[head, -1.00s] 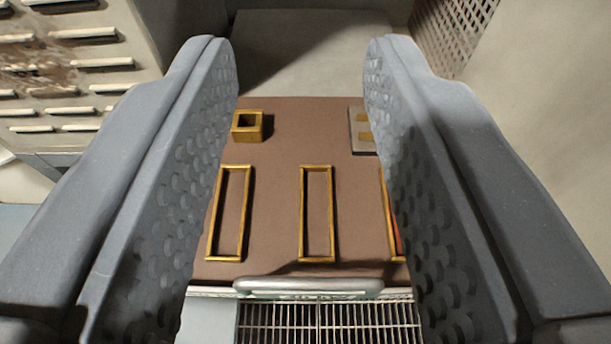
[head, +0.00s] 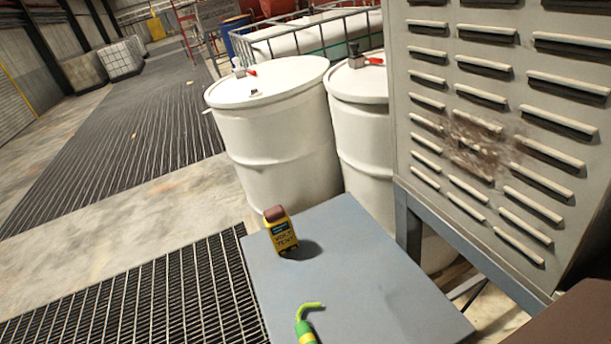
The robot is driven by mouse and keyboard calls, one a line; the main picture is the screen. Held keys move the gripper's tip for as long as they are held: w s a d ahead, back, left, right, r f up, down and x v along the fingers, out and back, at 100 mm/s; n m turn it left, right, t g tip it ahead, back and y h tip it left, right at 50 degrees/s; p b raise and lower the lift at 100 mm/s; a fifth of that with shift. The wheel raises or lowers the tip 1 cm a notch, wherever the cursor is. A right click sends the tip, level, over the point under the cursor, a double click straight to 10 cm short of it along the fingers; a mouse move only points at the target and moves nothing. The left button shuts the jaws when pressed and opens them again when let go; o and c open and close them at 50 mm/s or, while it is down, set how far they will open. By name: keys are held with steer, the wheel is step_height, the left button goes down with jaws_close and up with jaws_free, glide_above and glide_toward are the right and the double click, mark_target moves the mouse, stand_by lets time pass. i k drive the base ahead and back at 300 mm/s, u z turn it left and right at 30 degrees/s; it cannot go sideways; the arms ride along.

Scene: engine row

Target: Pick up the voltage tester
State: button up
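The voltage tester (head: 281,234) is a small yellow block with a brown top, a dark display and lettering that reads like "VOLT TEST". It stands upright, slightly tilted in the picture, on a blue-grey tabletop (head: 350,275), near the top's left edge. It casts a shadow to its right. My gripper does not show in the head view now, so its distance from the tester and the state of its fingers cannot be seen.
A green and yellow hooked tool (head: 306,325) lies at the tabletop's near edge. White drums (head: 275,135) stand close behind the table. A louvred grey cabinet (head: 500,120) rises at the right. Floor grating (head: 150,300) lies at the left, clear.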

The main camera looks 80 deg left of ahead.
mark_target(279, 225)
steer(key=u, duration=1.8)
